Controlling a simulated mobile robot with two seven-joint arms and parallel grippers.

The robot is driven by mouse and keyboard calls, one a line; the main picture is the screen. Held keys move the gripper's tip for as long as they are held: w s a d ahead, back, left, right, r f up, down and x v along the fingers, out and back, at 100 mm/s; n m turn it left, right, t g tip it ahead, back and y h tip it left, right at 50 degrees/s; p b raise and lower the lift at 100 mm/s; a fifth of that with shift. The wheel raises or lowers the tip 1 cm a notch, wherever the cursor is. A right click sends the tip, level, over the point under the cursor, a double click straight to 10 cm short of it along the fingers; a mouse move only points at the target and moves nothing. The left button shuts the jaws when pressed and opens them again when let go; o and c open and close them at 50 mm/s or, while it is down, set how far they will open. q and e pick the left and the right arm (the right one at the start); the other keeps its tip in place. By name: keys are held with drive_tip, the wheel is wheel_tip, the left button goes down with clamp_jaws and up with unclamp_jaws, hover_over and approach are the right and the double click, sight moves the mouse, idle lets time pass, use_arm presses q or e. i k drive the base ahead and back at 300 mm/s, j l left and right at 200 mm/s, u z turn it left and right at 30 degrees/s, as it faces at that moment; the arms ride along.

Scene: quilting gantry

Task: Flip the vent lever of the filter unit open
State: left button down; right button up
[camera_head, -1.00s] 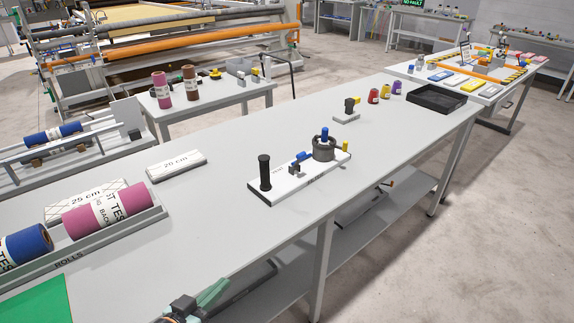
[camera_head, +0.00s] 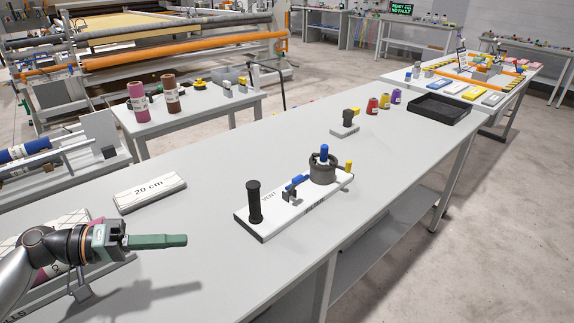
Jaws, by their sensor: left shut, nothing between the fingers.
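The filter unit is a white base plate (camera_head: 272,221) on the long grey table. A black upright handle (camera_head: 254,202) stands at its near left end. A dark round housing (camera_head: 322,169) with a blue top stands toward its far right end. The blue vent lever (camera_head: 297,182) sits on a small grey bracket between them, beside the printed word VENT. It lies low and slanted, with one end toward the housing. My left gripper (camera_head: 182,240) is shut and empty over the table, left of the unit and apart from it, its green fingers pointing right. My right gripper is not in view.
A white 20 cm block (camera_head: 150,192) lies behind my left gripper. Beyond the unit are a small black-topped fixture (camera_head: 347,124), coloured spools (camera_head: 384,101) and a black tray (camera_head: 439,108). The tabletop between my gripper and the unit is clear.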

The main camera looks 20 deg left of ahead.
sight(296, 181)
drive_tip(key=i, duration=0.9)
